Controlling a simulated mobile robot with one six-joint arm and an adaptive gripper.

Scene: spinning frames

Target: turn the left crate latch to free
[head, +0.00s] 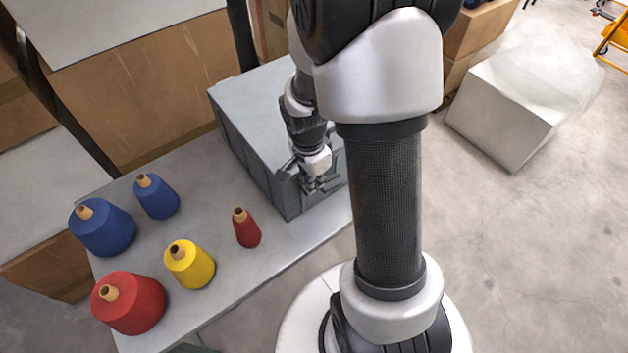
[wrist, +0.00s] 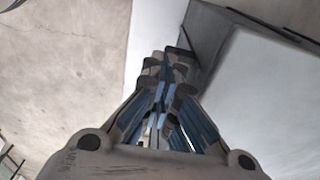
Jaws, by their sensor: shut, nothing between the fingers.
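A grey crate (head: 245,125) stands on the table, its near end partly hidden behind my arm. My gripper (head: 318,186) is at the crate's near end, close to its upper edge. In the wrist view my gripper (wrist: 168,62) is shut, its fingertips together with nothing seen between them. The crate's grey surface (wrist: 270,100) shows on the right of the wrist view. The left latch cannot be made out; the gripper and arm cover that part of the crate. I cannot tell whether the fingers touch it.
On the grey table (head: 215,290) stand yarn cones: two blue (head: 102,228), a large red (head: 128,302), a yellow (head: 189,265) and a small red (head: 246,228) nearest the crate. Cardboard boxes (head: 150,85) stand behind. A wrapped white block (head: 500,120) sits on the floor at right.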

